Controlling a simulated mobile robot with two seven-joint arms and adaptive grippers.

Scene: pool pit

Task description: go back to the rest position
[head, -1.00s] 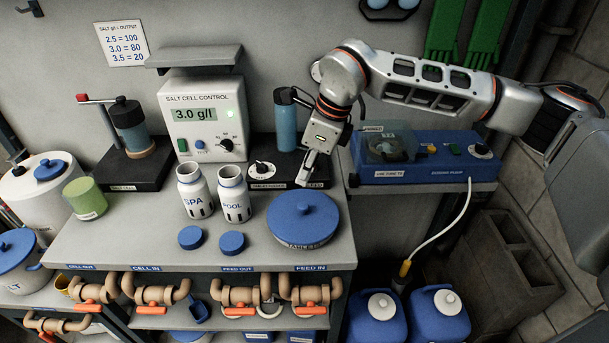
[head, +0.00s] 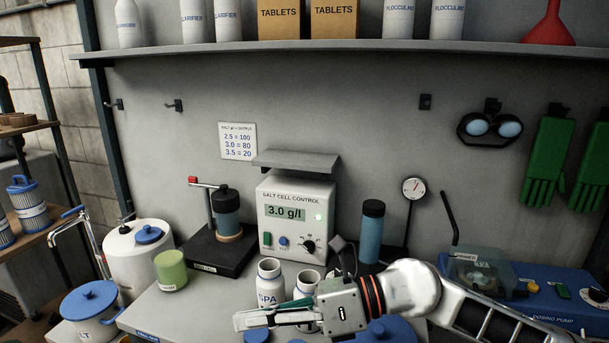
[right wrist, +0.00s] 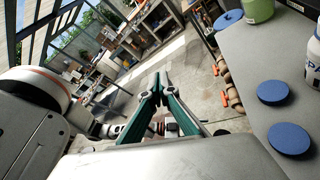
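My right arm comes in from the lower right in the head view. Its gripper (head: 240,320) points left across the front of the bench, in front of the bottles marked SPA (head: 269,278) and POOL (head: 308,282). In the right wrist view the two teal-lined fingers (right wrist: 159,82) come together at their tips with nothing between them. Below them is open floor. My left gripper is not in view.
The bench (head: 160,305) holds the salt cell control box (head: 296,226), a green jar (head: 171,270) and a blue lid (head: 257,335). Two blue caps (right wrist: 281,115) show in the wrist view. A blue dosing pump (head: 540,300) stands at the right. A shelf (head: 330,47) runs above.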

